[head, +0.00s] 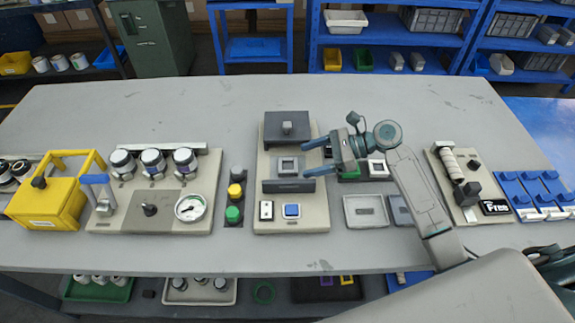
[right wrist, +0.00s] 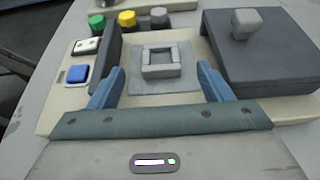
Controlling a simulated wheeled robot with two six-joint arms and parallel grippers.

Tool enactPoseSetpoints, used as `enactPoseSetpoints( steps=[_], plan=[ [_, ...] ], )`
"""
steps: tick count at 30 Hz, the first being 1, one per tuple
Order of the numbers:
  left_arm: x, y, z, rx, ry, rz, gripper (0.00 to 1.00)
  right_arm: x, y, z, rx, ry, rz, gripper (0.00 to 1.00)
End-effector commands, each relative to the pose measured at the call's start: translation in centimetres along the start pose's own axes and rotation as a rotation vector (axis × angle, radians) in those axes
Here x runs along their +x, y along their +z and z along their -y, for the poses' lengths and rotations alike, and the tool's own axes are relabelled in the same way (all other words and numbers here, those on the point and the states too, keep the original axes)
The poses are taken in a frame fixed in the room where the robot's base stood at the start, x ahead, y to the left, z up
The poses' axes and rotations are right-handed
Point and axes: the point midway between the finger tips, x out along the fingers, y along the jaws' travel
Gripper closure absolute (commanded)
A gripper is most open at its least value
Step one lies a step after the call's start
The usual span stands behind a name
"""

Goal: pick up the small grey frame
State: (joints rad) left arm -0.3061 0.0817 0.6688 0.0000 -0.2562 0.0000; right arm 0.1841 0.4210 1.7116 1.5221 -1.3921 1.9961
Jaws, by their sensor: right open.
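The small grey frame (head: 287,164) lies on a grey square pad on the beige panel in the middle of the table. In the right wrist view the frame (right wrist: 161,71) is a square ring with a hollow centre, ahead of the fingers. My right gripper (head: 309,159) comes in from the right with its blue fingers pointing at the frame. In the right wrist view the gripper (right wrist: 157,85) is open and empty, one finger to each side of the frame, which appears beyond the fingertips. My left gripper is not in view.
A dark block with a knob (head: 287,127) stands behind the frame, and a low dark wall (head: 289,186) stands in front. A blue button (head: 291,210) and a white switch (head: 266,210) are nearer. A grey tray (head: 366,211) lies to the right.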

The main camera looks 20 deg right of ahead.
Motion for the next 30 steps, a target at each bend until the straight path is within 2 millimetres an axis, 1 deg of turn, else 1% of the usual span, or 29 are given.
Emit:
enactPoseSetpoints(
  steps=[5, 9, 12, 15, 23, 26, 30],
  plan=[
    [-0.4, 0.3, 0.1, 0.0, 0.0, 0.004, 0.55, 1.1, 0.1, 0.0, 0.002, 0.0, 0.002, 0.27],
    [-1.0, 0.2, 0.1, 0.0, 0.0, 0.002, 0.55, 3.1, 0.2, 0.1, 0.001, 0.0, 0.003, 0.27],
    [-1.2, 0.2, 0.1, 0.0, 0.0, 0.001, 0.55, 4.4, 0.1, 0.1, 0.002, 0.0, 0.002, 0.27],
    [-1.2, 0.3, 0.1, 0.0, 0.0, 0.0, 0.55, 5.2, 0.0, 0.1, 0.0, 0.0, 0.0, 0.27],
    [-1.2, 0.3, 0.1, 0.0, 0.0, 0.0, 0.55, 5.5, -0.1, 0.1, 0.0, 0.0, -0.002, 0.27],
    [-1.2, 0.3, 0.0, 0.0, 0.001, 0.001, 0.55, 5.5, -0.1, 0.1, 0.0, 0.0, -0.002, 0.45],
    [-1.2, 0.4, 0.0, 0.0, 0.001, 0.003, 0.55, 5.4, -0.1, 0.1, 0.0, 0.0, -0.001, 0.72]
  ],
)
